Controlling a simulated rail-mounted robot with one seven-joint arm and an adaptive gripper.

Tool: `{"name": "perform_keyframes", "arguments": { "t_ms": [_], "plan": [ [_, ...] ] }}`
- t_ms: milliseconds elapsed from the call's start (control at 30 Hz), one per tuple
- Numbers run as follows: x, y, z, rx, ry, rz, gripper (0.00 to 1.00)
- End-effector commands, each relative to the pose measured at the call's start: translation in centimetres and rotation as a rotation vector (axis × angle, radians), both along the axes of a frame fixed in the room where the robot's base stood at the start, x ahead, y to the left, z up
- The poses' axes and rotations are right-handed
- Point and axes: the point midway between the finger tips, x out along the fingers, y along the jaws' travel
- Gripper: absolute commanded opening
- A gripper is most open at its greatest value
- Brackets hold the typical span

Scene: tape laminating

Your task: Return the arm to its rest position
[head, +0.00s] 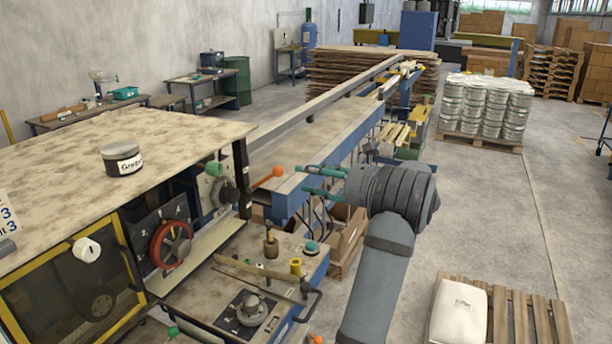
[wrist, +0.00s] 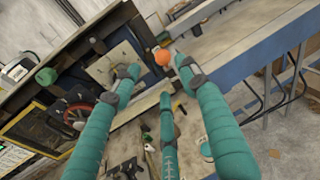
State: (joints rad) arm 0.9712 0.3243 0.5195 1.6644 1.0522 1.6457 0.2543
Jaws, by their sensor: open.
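My gripper (head: 318,183) is at the centre of the head view, at the end of my grey arm, with its teal fingers pointing left toward the machine. In the wrist view my gripper (wrist: 156,88) has its teal fingers spread apart with nothing held between them. An orange ball knob on a lever (head: 277,172) is just left of the fingertips in the head view. The same orange knob (wrist: 163,57) appears beyond the fingertips in the wrist view; the fingers are not closed around it.
The machine has a red handwheel (head: 170,245), a green knob (head: 214,168) and a dusty top bearing a grease tin (head: 122,160). A long blue-framed conveyor (head: 330,145) runs behind my gripper. A pallet with a white sack (head: 458,312) stands at lower right.

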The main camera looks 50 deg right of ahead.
Motion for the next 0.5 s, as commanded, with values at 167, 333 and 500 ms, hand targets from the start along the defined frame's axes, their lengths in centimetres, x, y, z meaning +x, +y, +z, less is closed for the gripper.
{"name": "perform_keyframes", "arguments": {
  "t_ms": [167, 333, 500],
  "plan": [
    [0.0, 0.0, 0.0, 0.000, 0.000, 0.000, 0.43],
    [0.6, 0.1, -0.2, 0.000, 0.001, 0.002, 0.43],
    [2.7, 0.4, -0.5, -0.002, 0.003, 0.004, 0.43]
  ]
}}
